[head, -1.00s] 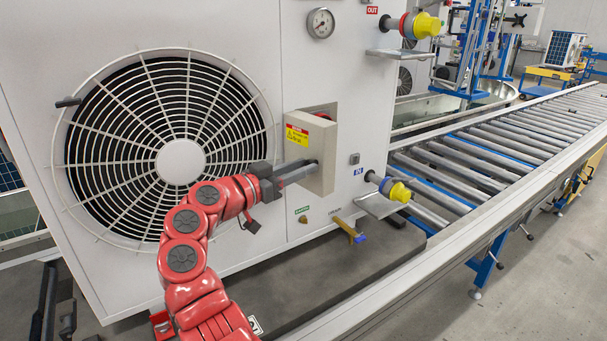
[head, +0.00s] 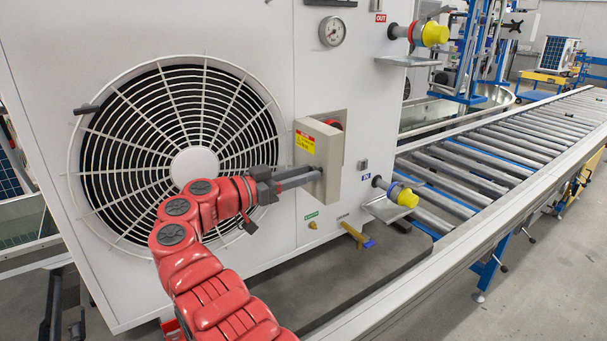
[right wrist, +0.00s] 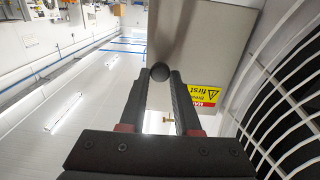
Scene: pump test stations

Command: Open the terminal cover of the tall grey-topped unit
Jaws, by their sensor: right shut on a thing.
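The tall white unit (head: 270,60) fills the left and middle of the head view. Its terminal cover (head: 310,165) is a pale grey-beige panel with a yellow and red label, standing partly out from a recess in the front. Something red (head: 334,124) shows behind its top edge. My right gripper (head: 318,174) is shut on the cover's dark knob. In the right wrist view the round knob (right wrist: 160,72) sits between the fingertips (right wrist: 160,78), with the cover (right wrist: 205,35) just beyond. The unit's top is out of frame. My left gripper is not in view.
A large fan grille (head: 120,160) lies left of the cover, behind my arm. A gauge (head: 332,31) is above. Yellow-capped ports (head: 434,34) stick out at right, the lower one (head: 404,196) near the cover. A roller conveyor (head: 480,165) runs off to the right.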

